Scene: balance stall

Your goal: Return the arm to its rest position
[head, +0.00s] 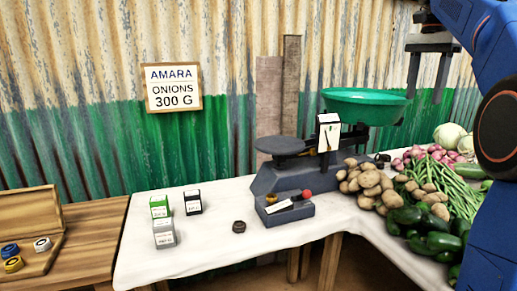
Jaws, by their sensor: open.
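My gripper (430,75) is at the upper right, pointing down with its two fingers apart and nothing between them. It is above and to the right of the green pan, in front of the corrugated wall. My blue arm (500,45) fills the right edge and hides part of the vegetables.
A balance scale (290,178) with a green pan (350,106) and a dark plate (281,144) stands on the white-covered table (215,262). Small boxes (193,202), a dark round weight (239,227), potatoes (366,182) and green peppers (420,232) lie around it. A wooden box (28,215) is left.

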